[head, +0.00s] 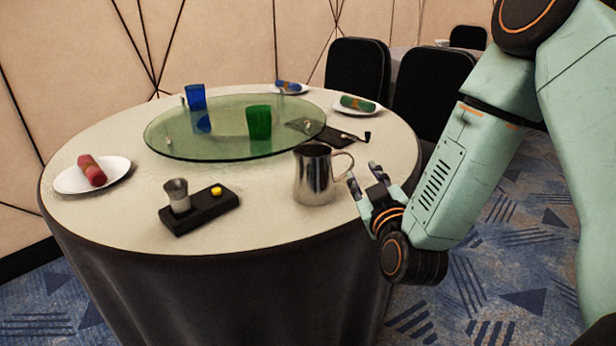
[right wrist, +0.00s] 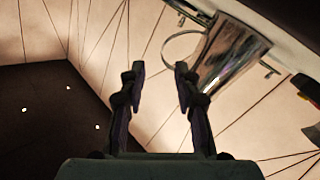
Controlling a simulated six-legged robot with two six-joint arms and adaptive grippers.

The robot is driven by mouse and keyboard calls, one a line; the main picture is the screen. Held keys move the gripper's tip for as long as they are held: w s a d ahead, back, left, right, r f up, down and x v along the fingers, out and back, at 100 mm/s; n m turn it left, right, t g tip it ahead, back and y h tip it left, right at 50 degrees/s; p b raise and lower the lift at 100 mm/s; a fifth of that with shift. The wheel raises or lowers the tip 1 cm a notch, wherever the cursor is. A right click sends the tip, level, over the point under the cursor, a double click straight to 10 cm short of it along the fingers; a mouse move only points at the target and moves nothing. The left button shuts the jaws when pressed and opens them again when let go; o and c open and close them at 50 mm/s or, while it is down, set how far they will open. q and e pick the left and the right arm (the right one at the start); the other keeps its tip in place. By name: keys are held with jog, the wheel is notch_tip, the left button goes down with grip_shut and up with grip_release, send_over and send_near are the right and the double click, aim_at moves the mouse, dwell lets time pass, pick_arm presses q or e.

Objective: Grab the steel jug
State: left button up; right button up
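The steel jug (head: 315,178) stands upright on the round table (head: 270,235) near its right front edge, its handle to the right. My right gripper (head: 362,176) is just right of the jug, close to the handle, open and empty. In the right wrist view the jug (right wrist: 228,55) appears tilted at upper right, beyond the right finger, with its ring-like handle toward the middle. The two fingers of my right gripper (right wrist: 158,75) are apart with nothing between them. My left gripper is not in view.
A black tray with a small steel cup and yellow button (head: 205,207) lies left of the jug. Behind is a green glass turntable (head: 200,147) with a green cup (head: 259,123). A plate with a red roll (head: 65,182) is at left. Black chairs (head: 432,90) stand behind right.

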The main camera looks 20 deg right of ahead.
aim_at(353, 160)
jog(key=shift+w+a+r, duration=0.15)
jog(key=shift+w+a, duration=0.15)
jog(key=shift+w, duration=0.35)
jog(key=shift+w+d, duration=0.15)
jog(key=shift+w, duration=0.15)
jog(key=shift+w+d+b, duration=0.5)
jog(key=shift+w+d, duration=0.05)
jog(key=x, duration=0.1)
jog(key=b+x, duration=0.1)
jog(key=x, duration=0.1)
jog(key=b+x, duration=0.1)
jog(key=shift+w+a+f, duration=0.15)
jog(key=shift+w+f, duration=0.1)
jog(key=shift+f, duration=0.05)
jog(key=shift+w, duration=0.25)
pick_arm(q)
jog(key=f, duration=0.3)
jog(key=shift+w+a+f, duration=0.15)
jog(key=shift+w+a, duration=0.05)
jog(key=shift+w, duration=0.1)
pick_arm(e)
grip_shut()
jog(key=shift+r, duration=0.1)
